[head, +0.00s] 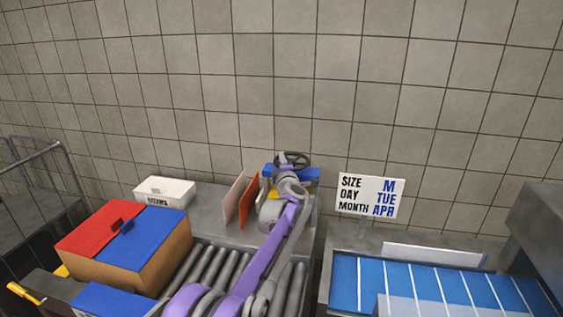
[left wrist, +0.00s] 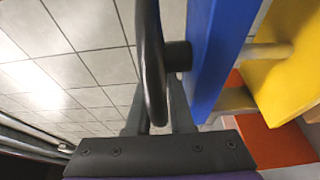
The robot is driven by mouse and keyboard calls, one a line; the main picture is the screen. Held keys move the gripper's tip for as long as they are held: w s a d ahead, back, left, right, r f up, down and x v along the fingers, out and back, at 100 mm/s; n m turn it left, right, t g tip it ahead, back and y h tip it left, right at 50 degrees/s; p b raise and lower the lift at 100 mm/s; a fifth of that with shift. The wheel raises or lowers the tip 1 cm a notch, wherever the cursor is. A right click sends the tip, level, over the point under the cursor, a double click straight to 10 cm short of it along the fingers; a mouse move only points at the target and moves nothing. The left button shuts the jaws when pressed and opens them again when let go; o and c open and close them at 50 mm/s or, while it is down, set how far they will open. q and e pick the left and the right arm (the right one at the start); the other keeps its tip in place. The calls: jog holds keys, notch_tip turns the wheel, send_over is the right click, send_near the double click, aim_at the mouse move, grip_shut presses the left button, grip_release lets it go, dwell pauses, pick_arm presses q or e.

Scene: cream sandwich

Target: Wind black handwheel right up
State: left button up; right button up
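The black handwheel (head: 292,157) stands on top of a blue-fronted unit at the back of the conveyor, near the tiled wall. In the left wrist view its dark rim (left wrist: 151,60) runs down the middle, and its hub joins a blue plate. My left gripper (head: 289,172) is at the wheel, partly hiding it in the head view. In the left wrist view its grey fingers (left wrist: 156,112) lie on either side of the rim. Whether they press on it cannot be made out. My right gripper is not in view.
A blue plate (left wrist: 215,50) and yellow part (left wrist: 285,60) sit close beside the wheel. Orange (head: 249,199) and pale panels stand left of it. A red-and-blue-topped box (head: 150,260) is at left, a blue striped surface (head: 440,285) at right.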

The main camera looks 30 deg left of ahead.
pick_arm(q)
jog(key=shift+o, duration=0.7)
jog(key=b+v, duration=0.1)
jog(key=v, duration=0.9)
jog(key=shift+s+d, duration=0.25)
jog(key=shift+s, duration=0.1)
jog(key=x, duration=0.5)
jog(key=p+x, duration=0.1)
jog(key=x, duration=0.5)
jog(key=shift+w+d, duration=0.2)
jog(key=shift+w, duration=0.15)
